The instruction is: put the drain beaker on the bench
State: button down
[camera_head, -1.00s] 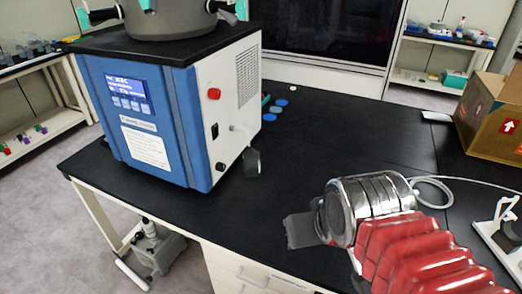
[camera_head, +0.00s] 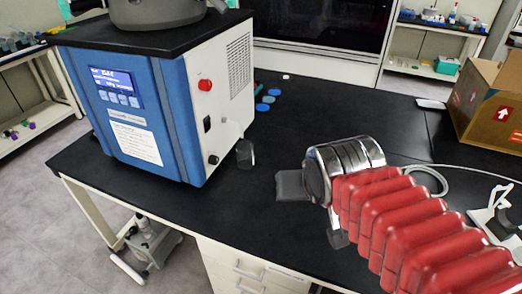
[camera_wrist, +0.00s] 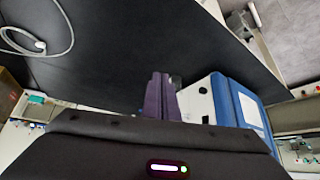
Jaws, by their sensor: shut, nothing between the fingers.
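The drain beaker (camera_head: 246,153) is a small, clear grey vessel at the lower right side of the blue and white freeze dryer (camera_head: 165,105), just below its thin drain tube. I cannot tell whether it hangs there or rests on something. My gripper (camera_head: 290,186) is over the black bench (camera_head: 232,215), to the right of and nearer than the beaker, and apart from it. In the wrist view my gripper's purple fingers (camera_wrist: 160,92) are together and empty. The beaker (camera_wrist: 176,82) shows there as a small dark shape beside the fingertips, partly hidden.
Blue discs (camera_head: 265,102) lie on the bench behind the beaker. An open cardboard box (camera_head: 490,108) stands at the right, with a pale cable (camera_head: 440,178) nearer.

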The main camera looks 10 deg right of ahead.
jog(key=w+a+r+m+t+y, duration=0.15)
jog(key=w+m+t, duration=0.4)
jog(key=w, duration=1.95)
jog(key=w+a+f+y, duration=0.2)
jog(key=a+f+y, duration=0.1)
jog(key=a, duration=0.2)
jog(key=w+a+f+m+y, duration=0.1)
jog(key=w+a+f+y, duration=0.2)
jog(key=a+y, duration=0.1)
jog(key=w+a+f+m+y, duration=0.1)
jog(key=w+a+f+y, duration=0.1)
jog(key=a+f+y, duration=0.1)
jog(key=shift+w+a+t+y, duration=0.15)
jog(key=shift+a+y, duration=0.25)
jog(key=shift+a, duration=0.3)
jog(key=shift+w+a+t+y, duration=0.1)
jog(key=shift+a+y, duration=0.25)
jog(key=shift+a, duration=0.35)
jog(key=shift+s+a+f+y, duration=0.15)
jog(key=shift+a+f+y, duration=0.05)
jog(key=shift+a+y, duration=0.1)
send_over(245, 155)
jog(key=w+d, duration=0.4)
jog(key=d, duration=0.4)
jog(key=f, duration=1.5)
jog(key=shift+s+a+f, duration=0.1)
jog(key=shift+s+a, duration=0.35)
jog(key=shift+a, duration=0.1)
